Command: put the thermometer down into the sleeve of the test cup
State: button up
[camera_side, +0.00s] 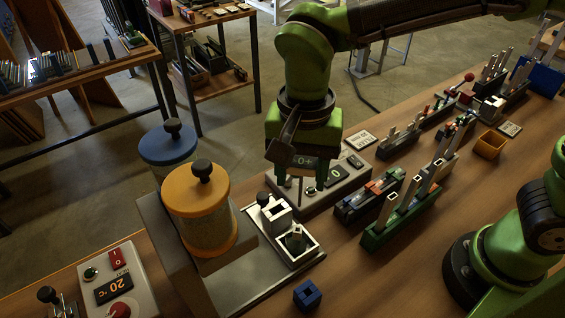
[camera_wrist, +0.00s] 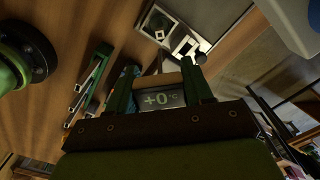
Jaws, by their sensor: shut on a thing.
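My gripper (camera_side: 303,178) hangs above the bench, pointing down, its green fingers shut on the thermometer (camera_side: 308,163). In the wrist view, the thermometer's display (camera_wrist: 161,99) reads +0 °C between the fingers (camera_wrist: 160,72). I cannot tell for certain which opening is the sleeve. The thermometer is apart from both.
A grey box with a display (camera_side: 345,186) lies behind the cup. An orange jar (camera_side: 202,215) and a blue-lidded jar (camera_side: 168,146) stand left. Green racks (camera_side: 400,222) holding upright tools stand right. A small blue block (camera_side: 307,294) lies in front, with bare wood around it.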

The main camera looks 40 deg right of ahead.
aim_at(299, 205)
jog(key=shift+f, duration=0.1)
jog(key=shift+f, duration=2.85)
jog(key=shift+f, duration=3.1)
jog(key=o, duration=1.1)
notch_tip(299, 205, up, 17)
